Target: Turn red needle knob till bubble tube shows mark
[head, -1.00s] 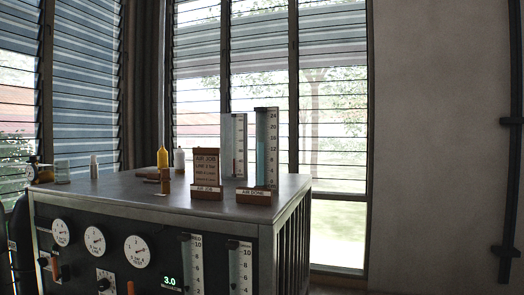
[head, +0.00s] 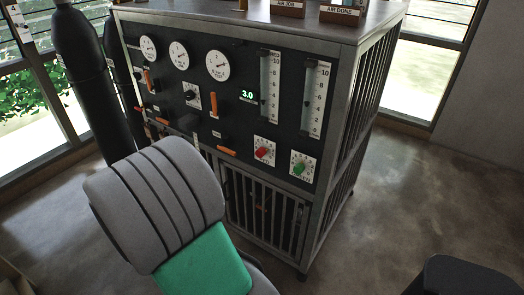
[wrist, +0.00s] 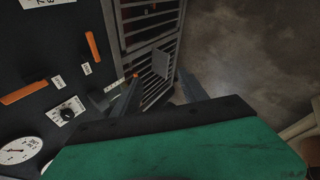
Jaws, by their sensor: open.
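The red knob (head: 263,152) sits on a white dial plate low on the right of the black panel. The green knob (head: 299,168) is to its right. Two clear upright tubes with white number scales, a left tube (head: 265,85) and a right tube (head: 309,98), are above the knobs. Their float levels are too small to read surely. My gripper (wrist: 160,88) is open and empty in the wrist view, its dark fingers apart in front of the panel's lower part. My arm hides part of the panel's lower left in the head view. The red knob is not visible in the wrist view.
The panel carries round gauges (head: 178,54), orange levers (head: 213,103), a black knob (head: 191,95) and a green display (head: 247,95) reading 3.0. A barred cage door (head: 262,205) is below. Dark cylinders (head: 84,60) stand at left.

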